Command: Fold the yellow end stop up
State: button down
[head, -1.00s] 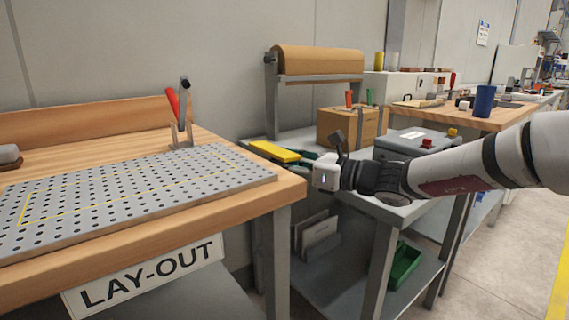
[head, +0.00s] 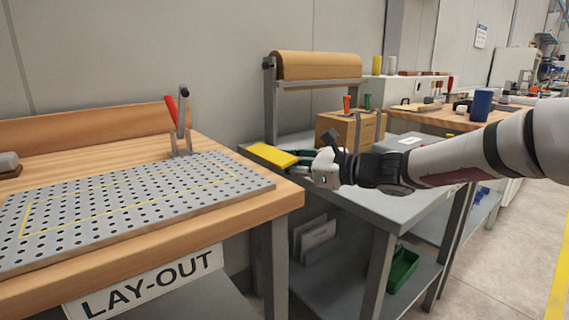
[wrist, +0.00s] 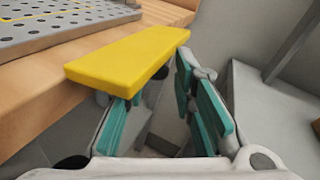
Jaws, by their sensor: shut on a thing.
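The exact contact and the bar's hinge are hidden.
The wooden lay-out table (head: 275,205) with a perforated plate (head: 130,200) stands close on the left. A red-handled clamp (head: 178,120) rises at its back. A brown paper roll (head: 318,65) and a cardboard box (head: 350,128) are behind my gripper. A green bin (head: 402,268) sits below.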

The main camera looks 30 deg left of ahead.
aim_at(275, 154)
jog(key=n, duration=0.1)
jog(key=r+n+h, duration=0.1)
jog(key=s+n, duration=0.1)
jog(key=shift+s+a+r+t, duration=0.1)
jog(key=shift+a+r+t, duration=0.1)
jog(key=shift+a+t, duration=0.1)
jog(key=n, duration=0.1)
jog(key=r+n+t+h+b, duration=0.1)
jog(key=shift+s+n+h, duration=0.3)
jog(key=shift+s+n, duration=0.05)
jog(key=shift+n, duration=0.05)
jog(key=n+t+b, duration=0.1)
jog(key=s+r+n+t+h+b, duration=0.1)
jog(key=n, duration=0.1)
jog(key=shift+a, duration=0.3)
jog(key=shift+s+a+r+n+t+h+b, duration=0.1)
jog(key=shift+s+r+n+t+h+b, duration=0.15)
jog(key=shift+n+t+b, duration=0.3)
jog(key=shift+s+r+n+t+h+b, duration=0.1)
jog(key=shift+s+n+t+h+b, duration=0.15)
jog(key=shift+n+b, duration=0.35)
jog(key=shift+n, duration=0.25)
jog(key=shift+s, duration=0.1)
jog(key=c, duration=1.5)
grip_release()
jog(key=shift+a, duration=0.1)
jog(key=shift+o, duration=0.2)
jog(key=shift+r, duration=0.1)
jog(key=shift+r, duration=0.15)
